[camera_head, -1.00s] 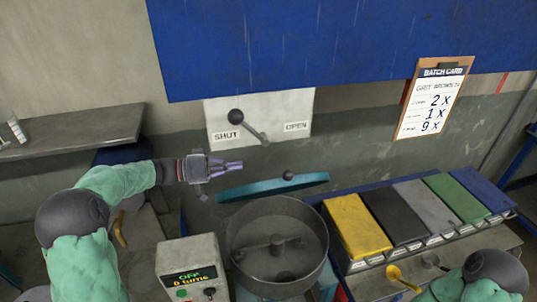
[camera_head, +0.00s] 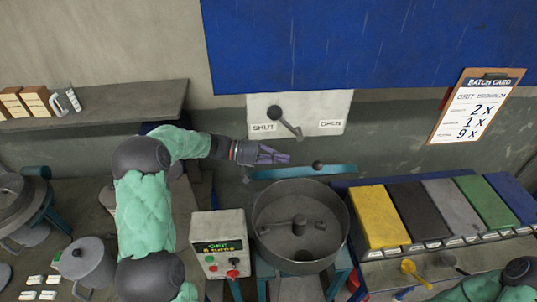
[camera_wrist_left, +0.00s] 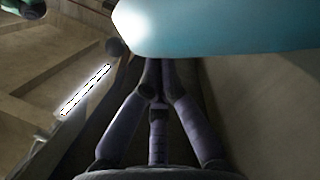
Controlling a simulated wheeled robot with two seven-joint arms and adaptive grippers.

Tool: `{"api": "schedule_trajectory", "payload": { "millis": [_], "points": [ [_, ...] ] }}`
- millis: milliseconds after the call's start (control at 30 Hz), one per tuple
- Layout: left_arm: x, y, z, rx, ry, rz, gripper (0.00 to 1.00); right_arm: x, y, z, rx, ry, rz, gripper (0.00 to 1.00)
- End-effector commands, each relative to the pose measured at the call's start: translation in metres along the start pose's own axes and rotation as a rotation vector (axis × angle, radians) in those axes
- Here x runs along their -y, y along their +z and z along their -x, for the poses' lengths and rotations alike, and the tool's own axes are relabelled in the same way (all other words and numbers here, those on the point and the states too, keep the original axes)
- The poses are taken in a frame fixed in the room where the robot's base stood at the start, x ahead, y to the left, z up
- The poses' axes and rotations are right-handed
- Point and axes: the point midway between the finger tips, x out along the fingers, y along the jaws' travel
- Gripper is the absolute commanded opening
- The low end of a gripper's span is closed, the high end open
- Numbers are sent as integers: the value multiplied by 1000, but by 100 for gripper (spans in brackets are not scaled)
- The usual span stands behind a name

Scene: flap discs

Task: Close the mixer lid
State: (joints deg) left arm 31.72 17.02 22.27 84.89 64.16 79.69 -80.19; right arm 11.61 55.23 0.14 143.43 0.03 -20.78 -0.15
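The mixer bowl (camera_head: 262,232) stands open, with a hub and arms visible inside. Its teal lid (camera_head: 272,173) is raised behind the bowl, seen nearly edge-on, with a dark knob (camera_head: 318,165). My left gripper (camera_head: 287,157) is just behind the lid, left of the knob. In the left wrist view the teal lid (camera_wrist_left: 215,25) fills the top, just beyond the fingers (camera_wrist_left: 155,70). The fingers are drawn together, with nothing visible between them. I cannot tell whether they touch the lid. My right gripper is out of view; only part of that arm shows at lower right.
A wall lever (camera_head: 288,125) stands on a plate marked SHUT and OPEN. A batch card (camera_head: 476,106) hangs above.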

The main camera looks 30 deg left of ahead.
Motion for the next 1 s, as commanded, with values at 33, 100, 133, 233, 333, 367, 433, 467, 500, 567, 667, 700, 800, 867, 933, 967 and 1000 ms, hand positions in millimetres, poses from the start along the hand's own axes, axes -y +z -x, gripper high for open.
{"api": "schedule_trajectory", "payload": {
  "millis": [33,100,133,233,333,367,433,467,500,567,667,700,800,867,933,967,1000],
  "points": [
    [-1,0,-7,1,1,1,0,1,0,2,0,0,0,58],
    [0,0,-13,1,1,0,0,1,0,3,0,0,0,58],
    [0,0,-15,1,1,0,0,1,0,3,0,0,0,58],
    [0,0,-20,1,0,0,0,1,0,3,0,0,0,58],
    [0,0,-21,0,-1,0,0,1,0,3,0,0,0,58],
    [0,0,-21,0,-1,0,0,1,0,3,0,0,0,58],
    [1,0,-21,0,-1,0,0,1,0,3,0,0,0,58],
    [1,0,-21,0,-1,0,0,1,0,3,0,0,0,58],
    [1,0,-21,0,-1,0,0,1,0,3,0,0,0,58],
    [0,0,-21,0,-1,0,0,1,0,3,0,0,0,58],
    [1,2,-21,0,-1,-3,0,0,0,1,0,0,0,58],
    [1,4,-22,0,-2,-6,0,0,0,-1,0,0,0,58],
    [2,12,-24,-1,-6,-22,0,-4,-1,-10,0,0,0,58],
    [3,18,-25,-1,-9,-37,0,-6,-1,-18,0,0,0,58],
    [3,25,-27,-1,-14,-56,0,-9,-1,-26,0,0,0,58],
    [3,28,-28,-1,-16,-63,0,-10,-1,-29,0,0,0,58],
    [3,33,-29,-1,-19,-73,0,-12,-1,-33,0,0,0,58]
  ]
}}
